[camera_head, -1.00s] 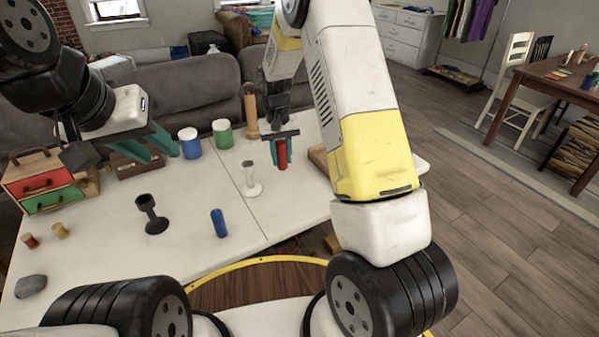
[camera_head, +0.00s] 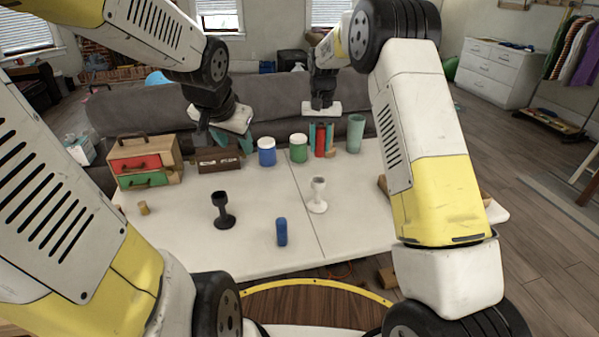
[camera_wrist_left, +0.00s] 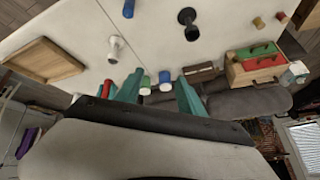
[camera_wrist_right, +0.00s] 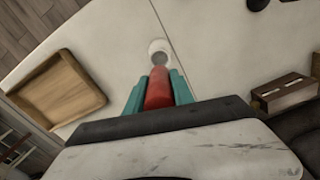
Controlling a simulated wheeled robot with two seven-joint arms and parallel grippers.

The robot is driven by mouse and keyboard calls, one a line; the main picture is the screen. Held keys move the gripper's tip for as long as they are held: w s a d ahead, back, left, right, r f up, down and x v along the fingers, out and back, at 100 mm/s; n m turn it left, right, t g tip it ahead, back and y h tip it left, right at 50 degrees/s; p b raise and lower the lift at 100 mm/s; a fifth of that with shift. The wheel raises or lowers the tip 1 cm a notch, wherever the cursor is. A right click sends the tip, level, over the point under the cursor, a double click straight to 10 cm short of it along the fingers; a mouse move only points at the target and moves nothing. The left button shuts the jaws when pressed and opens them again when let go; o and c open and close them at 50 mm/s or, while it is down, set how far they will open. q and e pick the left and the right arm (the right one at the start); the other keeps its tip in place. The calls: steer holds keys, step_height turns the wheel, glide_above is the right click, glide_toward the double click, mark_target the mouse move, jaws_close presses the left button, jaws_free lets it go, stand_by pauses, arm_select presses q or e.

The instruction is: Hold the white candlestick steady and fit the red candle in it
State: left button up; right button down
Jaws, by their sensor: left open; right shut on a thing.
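The white candlestick (camera_head: 318,197) stands upright on the white table with its cup empty. It also shows in the left wrist view (camera_wrist_left: 114,48) and just beyond the candle tip in the right wrist view (camera_wrist_right: 160,48). My right gripper (camera_head: 321,138) is shut on the red candle (camera_wrist_right: 158,88), held behind the candlestick in the head view and apart from it. The candle also shows in the left wrist view (camera_wrist_left: 107,88). My left gripper (camera_head: 232,139) is open and empty over the table's back edge, left of the candlestick; its spread fingers (camera_wrist_left: 160,92) show in its wrist view.
A black candlestick (camera_head: 222,211) and blue candle (camera_head: 281,232) stand in front. Blue (camera_head: 267,152) and green (camera_head: 298,149) jars, a teal tumbler (camera_head: 355,133), a dark wooden box (camera_head: 219,161) and a drawer chest (camera_head: 145,162) line the back. A wooden tray (camera_wrist_right: 58,88) lies at one side.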

arm_select(q)
steer(key=w+a+f+m, duration=0.1)
steer(key=w+f+m, duration=0.1)
steer(key=w+f, duration=0.55)
steer(key=m+t+h, duration=0.2)
steer(key=m+h, duration=0.3)
steer(key=h, duration=0.6)
glide_toward(318, 195)
steer(key=x, duration=1.1)
steer(key=shift+w+a+f, duration=0.2)
steer(key=shift+w+a, duration=0.1)
steer(key=shift+a, duration=0.1)
